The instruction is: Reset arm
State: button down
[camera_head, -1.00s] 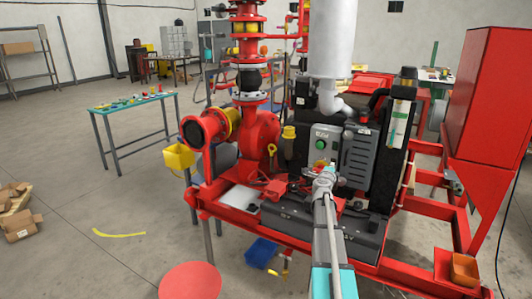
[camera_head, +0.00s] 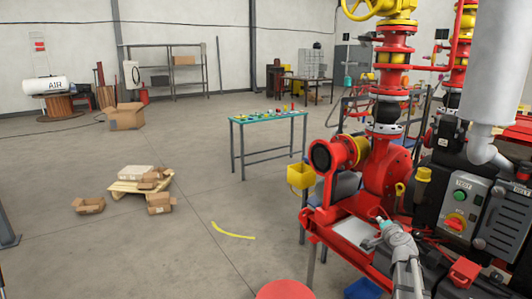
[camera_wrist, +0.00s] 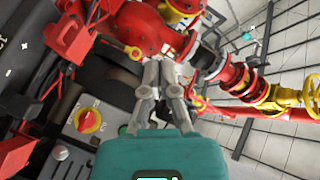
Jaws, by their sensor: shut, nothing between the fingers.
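My gripper (camera_head: 381,222) is at the lower right of the head view, in front of the red pump skid (camera_head: 336,228). It is shut and empty, left of and below the control box (camera_head: 463,197) in the picture. In the wrist view my gripper (camera_wrist: 168,64) shows its grey fingers drawn together beyond the teal body. The red pump (camera_wrist: 148,28) shows behind the fingers there. The control box, with its red knob on a yellow plate (camera_wrist: 88,121), is at the lower left. I cannot tell the exact gap between fingers and pump.
A yellow box (camera_head: 300,176) hangs at the skid's left end. A green-topped table (camera_head: 268,117) with small items stands behind. Cartons (camera_head: 161,203) and a pallet (camera_head: 127,188) lie on the left floor. A yellow strip (camera_head: 232,232) lies on otherwise open floor.

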jog(key=s+a+f+n+g+y+p, duration=0.1)
jog(key=s+a+f+n+g+y, duration=0.2)
jog(key=a, duration=0.6)
jog(key=s+a+f+n+g+y, duration=0.2)
jog(key=s+a+f+n+g, duration=0.25)
jog(key=a, duration=0.55)
jog(key=s+a+f+n+g+h+p, duration=0.1)
jog(key=s+a+f+n+g+h, duration=0.1)
jog(key=s, duration=0.8)
jog(key=s+a+f+n+g+h+p, duration=0.1)
jog(key=s+a+g, duration=0.4)
jog(key=s, duration=0.5)
jog(key=shift+f+n+g+h, duration=0.5)
jog(key=shift+f+n+g, duration=0.1)
jog(key=shift+n, duration=0.55)
jog(key=shift+w+d, duration=0.1)
